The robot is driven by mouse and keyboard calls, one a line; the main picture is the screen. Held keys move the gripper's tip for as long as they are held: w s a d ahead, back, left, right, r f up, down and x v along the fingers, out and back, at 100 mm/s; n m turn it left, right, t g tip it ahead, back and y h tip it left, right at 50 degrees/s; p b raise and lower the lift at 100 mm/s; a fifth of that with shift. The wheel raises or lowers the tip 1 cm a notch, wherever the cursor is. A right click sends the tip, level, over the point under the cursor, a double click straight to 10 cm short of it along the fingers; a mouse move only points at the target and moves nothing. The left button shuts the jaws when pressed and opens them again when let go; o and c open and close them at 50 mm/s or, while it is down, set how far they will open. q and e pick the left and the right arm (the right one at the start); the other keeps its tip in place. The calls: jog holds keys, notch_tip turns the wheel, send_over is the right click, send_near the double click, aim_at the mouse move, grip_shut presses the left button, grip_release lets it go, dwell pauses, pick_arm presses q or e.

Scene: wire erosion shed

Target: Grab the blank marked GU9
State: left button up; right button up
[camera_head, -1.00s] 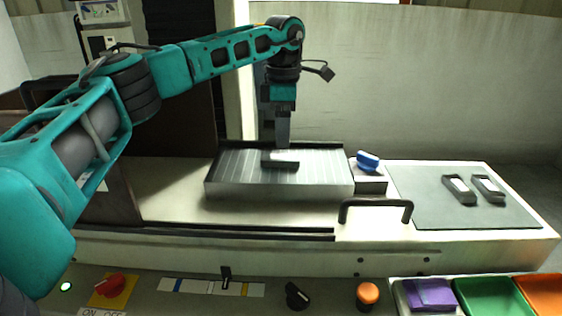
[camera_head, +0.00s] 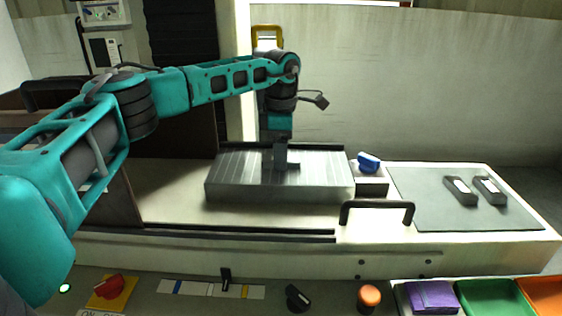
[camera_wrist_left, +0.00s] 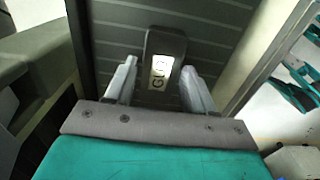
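A dark blank (camera_head: 294,166) lies on the ribbed silver plate (camera_head: 230,180) of the machine. In the left wrist view the blank (camera_wrist_left: 165,45) carries a white label that starts with GU; its last character is hard to read. My left gripper (camera_head: 281,160) points down over this blank, and its fingers hide part of it in the head view. In the left wrist view my left gripper (camera_wrist_left: 160,85) is open, with one finger on each side of the blank's near end and a gap showing. My right gripper is not in view.
Two more labelled dark blanks (camera_head: 460,190) (camera_head: 490,190) lie on the grey mat (camera_head: 430,211) at the right. A blue-topped object (camera_head: 368,162) stands beside the plate. A black handle (camera_head: 377,205) rises in front. Buttons and coloured trays line the front panel.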

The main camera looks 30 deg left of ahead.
pick_arm(q)
jog(key=shift+r, duration=0.1)
grip_shut()
dwell(0.3)
